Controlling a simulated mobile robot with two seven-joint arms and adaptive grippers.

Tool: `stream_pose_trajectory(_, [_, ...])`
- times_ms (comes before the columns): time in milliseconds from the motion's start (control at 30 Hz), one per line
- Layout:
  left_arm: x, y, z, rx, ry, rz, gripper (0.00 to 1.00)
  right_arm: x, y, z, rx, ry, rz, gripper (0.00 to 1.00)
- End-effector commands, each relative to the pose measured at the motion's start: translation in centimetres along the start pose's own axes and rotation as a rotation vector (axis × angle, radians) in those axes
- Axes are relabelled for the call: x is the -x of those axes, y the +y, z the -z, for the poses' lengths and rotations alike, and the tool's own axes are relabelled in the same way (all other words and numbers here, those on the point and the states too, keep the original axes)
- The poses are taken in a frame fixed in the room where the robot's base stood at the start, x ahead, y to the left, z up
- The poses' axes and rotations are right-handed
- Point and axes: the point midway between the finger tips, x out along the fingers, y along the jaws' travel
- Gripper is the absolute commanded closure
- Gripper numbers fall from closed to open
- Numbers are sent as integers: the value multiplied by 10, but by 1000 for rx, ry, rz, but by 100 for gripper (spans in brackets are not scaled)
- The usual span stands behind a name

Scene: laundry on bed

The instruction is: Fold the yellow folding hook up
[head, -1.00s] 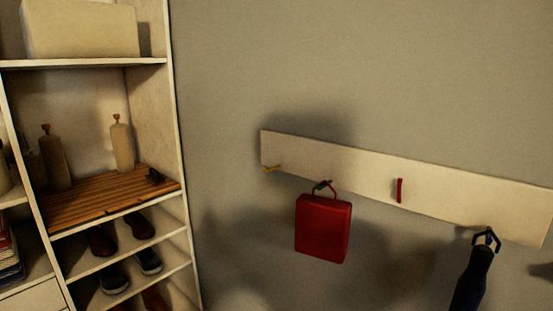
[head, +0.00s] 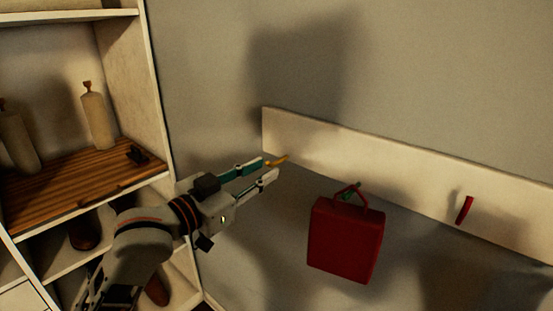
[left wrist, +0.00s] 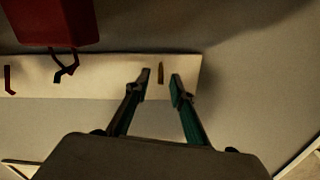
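The yellow folding hook (head: 278,160) is on the left end of the white wall board (head: 400,176). It juts out from the board's lower part. My left gripper (head: 268,170) reaches in from the left, its fingertips close to the hook. The gripper is open and empty. In the left wrist view the hook (left wrist: 160,72) appears as a small upright bar in the gap between the two spread fingertips (left wrist: 160,77). I cannot tell whether a finger touches it. My right gripper is not in view.
A red hook (head: 465,210) is farther right. A shelf unit (head: 155,95) with bottles and shoes stands on the left. The wall above the board is clear.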

Motion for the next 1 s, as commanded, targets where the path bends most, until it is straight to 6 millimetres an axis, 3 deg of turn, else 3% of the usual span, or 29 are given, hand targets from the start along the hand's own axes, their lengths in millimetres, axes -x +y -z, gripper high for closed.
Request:
stream_pose_trajectory(300, [-45,-1,1,1,1,1,77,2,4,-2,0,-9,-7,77])
stream_pose_trajectory(700, [-54,0,0,0,1,1,77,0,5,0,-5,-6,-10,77])
stream_pose_trajectory(800, [-54,0,0,1,1,1,100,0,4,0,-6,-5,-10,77])
stream_pose_trajectory(1000, [-54,-1,0,0,1,2,100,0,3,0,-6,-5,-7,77])
